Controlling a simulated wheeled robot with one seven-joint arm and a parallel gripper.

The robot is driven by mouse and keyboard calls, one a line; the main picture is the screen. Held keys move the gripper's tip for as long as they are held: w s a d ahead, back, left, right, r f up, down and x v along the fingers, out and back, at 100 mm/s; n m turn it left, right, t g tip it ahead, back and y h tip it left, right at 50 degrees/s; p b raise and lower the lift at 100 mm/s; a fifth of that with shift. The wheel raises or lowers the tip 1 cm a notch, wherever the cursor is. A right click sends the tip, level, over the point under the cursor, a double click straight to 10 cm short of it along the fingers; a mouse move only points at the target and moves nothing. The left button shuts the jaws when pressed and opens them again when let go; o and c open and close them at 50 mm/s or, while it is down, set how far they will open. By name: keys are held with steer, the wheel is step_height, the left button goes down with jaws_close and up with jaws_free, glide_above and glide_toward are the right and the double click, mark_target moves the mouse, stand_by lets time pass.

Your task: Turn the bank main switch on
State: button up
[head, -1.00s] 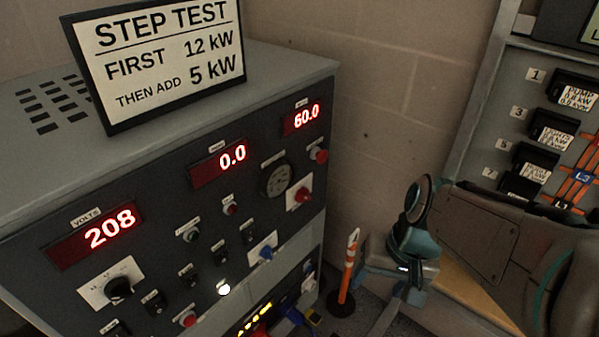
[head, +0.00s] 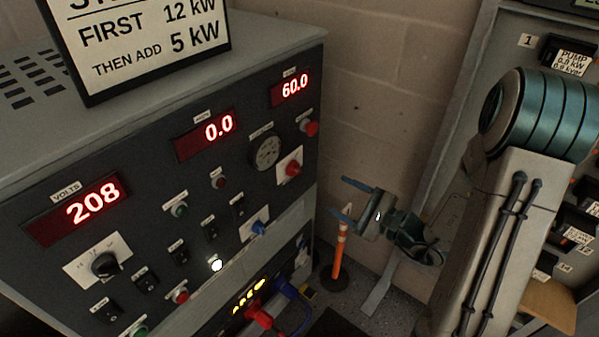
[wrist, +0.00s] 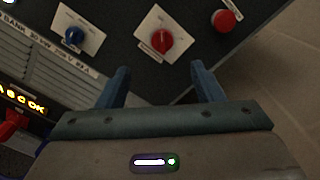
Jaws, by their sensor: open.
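The grey load bank has a dark front panel (head: 150,215). A red rotary knob (head: 292,168) on a white plate sits at its right side; the same red knob (wrist: 162,40) shows upright in the wrist view. A blue knob (head: 258,228) on a white plate is lower and to its left, also in the wrist view (wrist: 74,36). Which one is the bank main switch I cannot read. My gripper (head: 343,200) is open and empty, right of the panel, fingers toward it. In the wrist view its fingertips (wrist: 160,67) lie just below the red knob, apart from it.
A red mushroom button (wrist: 226,19) is right of the red knob. Red displays read 208, 0.0 and 60.0. Red and blue plugs (head: 258,316) stick out low on the bank. An orange post (head: 339,255) stands behind my gripper. A breaker panel is at the right.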

mark_target(298, 171)
steer(key=p+x, duration=0.2)
steer(key=x, duration=1.1)
steer(key=shift+w+a, duration=0.15)
steer(key=shift+w, duration=0.25)
steer(key=c, duration=1)
